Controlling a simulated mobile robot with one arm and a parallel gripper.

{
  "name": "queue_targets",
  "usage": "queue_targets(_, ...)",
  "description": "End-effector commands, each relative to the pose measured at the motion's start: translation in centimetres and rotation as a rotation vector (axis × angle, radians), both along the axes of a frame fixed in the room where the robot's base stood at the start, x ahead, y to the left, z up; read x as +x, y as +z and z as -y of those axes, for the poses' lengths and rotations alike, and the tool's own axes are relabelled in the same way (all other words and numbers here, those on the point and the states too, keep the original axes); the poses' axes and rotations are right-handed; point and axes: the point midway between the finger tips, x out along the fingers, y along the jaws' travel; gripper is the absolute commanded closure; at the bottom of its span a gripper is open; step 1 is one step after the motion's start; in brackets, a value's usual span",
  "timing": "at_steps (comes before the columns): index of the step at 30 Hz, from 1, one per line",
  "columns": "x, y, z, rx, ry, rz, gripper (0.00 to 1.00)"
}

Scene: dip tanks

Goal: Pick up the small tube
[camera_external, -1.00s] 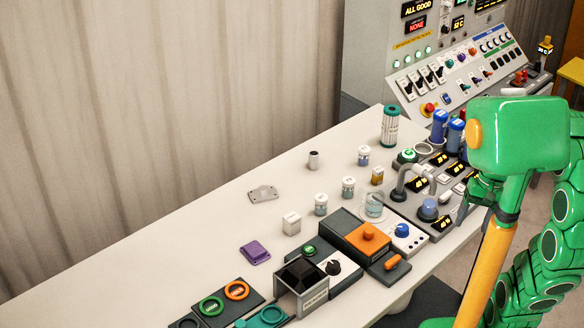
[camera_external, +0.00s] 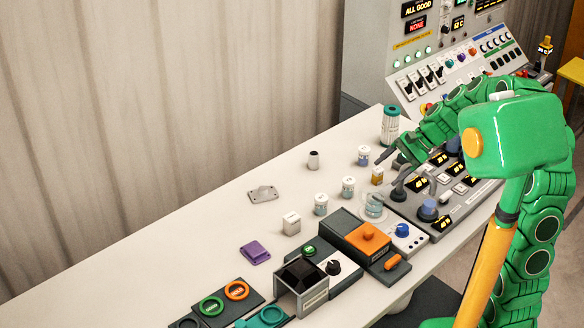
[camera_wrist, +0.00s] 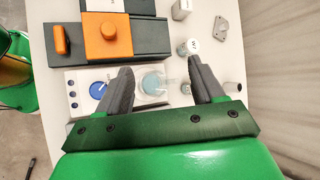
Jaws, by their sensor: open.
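The small tube (camera_external: 313,160) is most likely the short grey cylinder with a dark open top. It stands upright by itself toward the back edge of the white table. In the wrist view a grey cylinder (camera_wrist: 231,88) that looks like it lies to the right of my right finger, outside the jaws. My gripper (camera_external: 386,166) is open and empty above the table, to the right of the tube and apart from it. In the wrist view the spread fingers (camera_wrist: 160,68) frame a glass beaker (camera_wrist: 153,84) below.
Several lidded vials (camera_external: 348,187) stand between the tube and my gripper. A metal bracket (camera_external: 263,194) lies left of the tube. A tall green-capped canister (camera_external: 390,126) stands behind my gripper. An orange-topped device (camera_external: 368,240) is nearer the front.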

Motion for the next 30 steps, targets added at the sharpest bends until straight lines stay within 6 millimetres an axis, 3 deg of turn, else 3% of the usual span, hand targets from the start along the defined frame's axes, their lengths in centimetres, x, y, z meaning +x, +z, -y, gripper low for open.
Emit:
queue_targets(9,6.6,-1.8,-5.4,0.117,-0.170,-0.135,0.33)
queue_targets(17,12.0,-4.1,-9.1,0.200,-0.320,-0.252,0.33)
queue_targets(30,20.7,-10.0,-13.8,0.318,-0.582,-0.461,0.33)
